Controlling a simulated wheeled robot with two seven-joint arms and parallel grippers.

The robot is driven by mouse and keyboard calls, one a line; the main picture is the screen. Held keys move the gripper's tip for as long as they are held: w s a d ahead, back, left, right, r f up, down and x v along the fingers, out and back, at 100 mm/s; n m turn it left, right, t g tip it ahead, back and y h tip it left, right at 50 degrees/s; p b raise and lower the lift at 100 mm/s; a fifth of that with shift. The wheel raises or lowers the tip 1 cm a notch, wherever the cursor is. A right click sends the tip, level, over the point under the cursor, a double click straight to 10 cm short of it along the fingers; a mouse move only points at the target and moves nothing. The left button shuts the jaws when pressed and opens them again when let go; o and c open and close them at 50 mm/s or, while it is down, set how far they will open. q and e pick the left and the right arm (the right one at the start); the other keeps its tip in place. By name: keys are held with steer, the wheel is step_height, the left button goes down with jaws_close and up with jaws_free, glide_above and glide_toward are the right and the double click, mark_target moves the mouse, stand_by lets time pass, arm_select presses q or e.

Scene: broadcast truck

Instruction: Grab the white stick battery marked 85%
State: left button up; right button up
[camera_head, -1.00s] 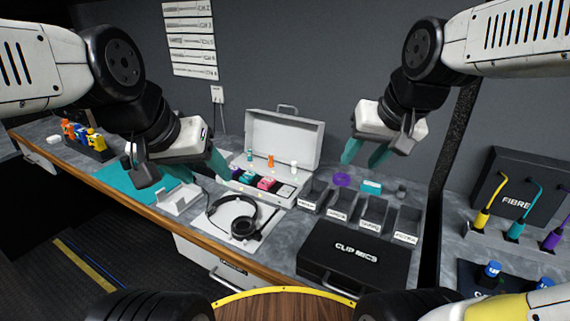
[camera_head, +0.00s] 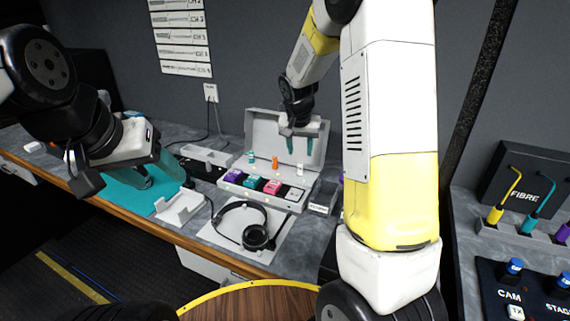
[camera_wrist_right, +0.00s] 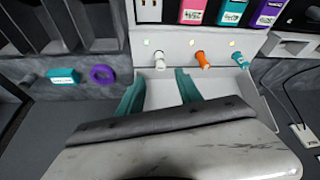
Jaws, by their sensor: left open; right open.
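A white stick battery (camera_head: 300,171) stands upright in the open white case (camera_head: 290,208), at the right end of a short row. It also shows in the wrist view (camera_wrist_right: 159,61); no 85% marking is readable. An orange stick (camera_head: 275,161) and a teal stick (camera_head: 251,156) stand to its left in the head view. My right gripper (camera_head: 300,147) is open, in front of the raised lid and just above the white battery. In the wrist view the battery lines up between the teal fingertips, not gripped. My left gripper (camera_head: 160,174) is open and empty over the teal mat.
A white cradle (camera_head: 180,207) stands left. In the wrist view, grey bins (camera_wrist_right: 70,25), a teal block (camera_wrist_right: 63,77) and purple ring (camera_wrist_right: 103,74) lie left.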

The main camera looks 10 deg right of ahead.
mark_target(300, 163)
steer(key=x, duration=0.7)
steer(key=shift+w, duration=0.25)
steer(key=shift+c, duration=0.4)
jaws_close()
stand_by(0.8)
